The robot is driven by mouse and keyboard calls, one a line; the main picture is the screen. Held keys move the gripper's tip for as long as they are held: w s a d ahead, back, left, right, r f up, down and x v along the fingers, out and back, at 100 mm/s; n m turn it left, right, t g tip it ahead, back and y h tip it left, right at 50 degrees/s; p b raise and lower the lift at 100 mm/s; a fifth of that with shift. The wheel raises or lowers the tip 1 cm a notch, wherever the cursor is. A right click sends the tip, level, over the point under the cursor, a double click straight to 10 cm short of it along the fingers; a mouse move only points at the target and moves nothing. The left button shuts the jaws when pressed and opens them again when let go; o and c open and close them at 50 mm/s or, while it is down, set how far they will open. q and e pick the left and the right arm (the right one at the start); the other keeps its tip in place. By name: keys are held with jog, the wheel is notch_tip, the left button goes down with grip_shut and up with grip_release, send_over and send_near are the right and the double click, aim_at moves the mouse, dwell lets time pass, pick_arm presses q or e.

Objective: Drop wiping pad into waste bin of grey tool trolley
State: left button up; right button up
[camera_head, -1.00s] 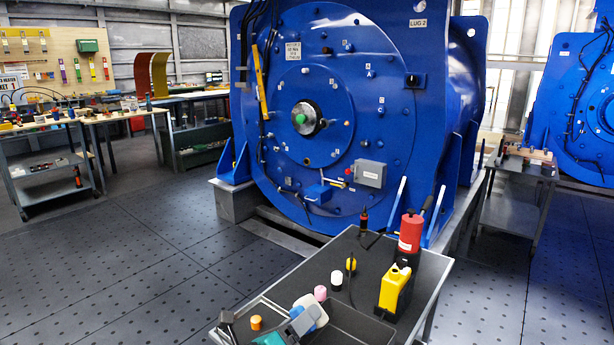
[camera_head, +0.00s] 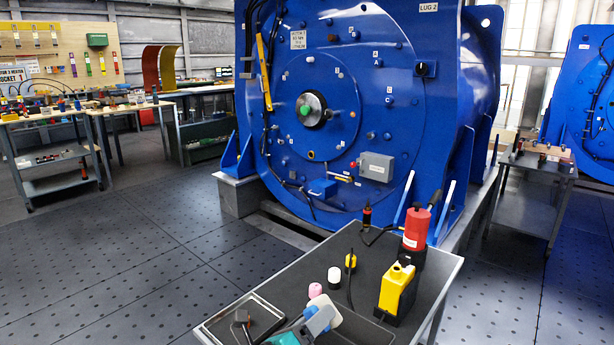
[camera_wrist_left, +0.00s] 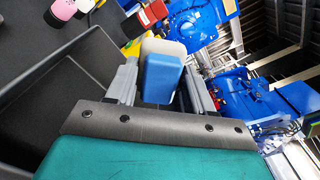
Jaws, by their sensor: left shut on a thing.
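The wiping pad (camera_head: 328,318), a white and blue block, is held at the front of the grey tool trolley (camera_head: 385,250). My left gripper (camera_head: 312,320) is shut on it. In the left wrist view the pad (camera_wrist_left: 161,76) sits between the two fingers (camera_wrist_left: 160,85), blue face towards the camera. A dark, open, walled compartment (camera_wrist_left: 75,92) lies left of the gripper in that view; I cannot tell for sure that it is the waste bin. In the head view the compartment (camera_head: 362,332) is cut off by the bottom edge. My right gripper is not in view.
On the trolley stand a yellow and black container (camera_head: 396,290), a red canister (camera_head: 416,230), and white (camera_head: 334,276), pink (camera_head: 315,290) and yellow (camera_head: 351,261) small pieces. A shallow tray (camera_head: 212,326) is at the left. The blue motor (camera_head: 350,100) stands behind.

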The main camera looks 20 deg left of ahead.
pick_arm(q)
jog(key=shift+f, duration=0.3)
jog(key=o, duration=1)
jog(key=shift+b+v, duration=1)
jog(key=shift+v, duration=5.45)
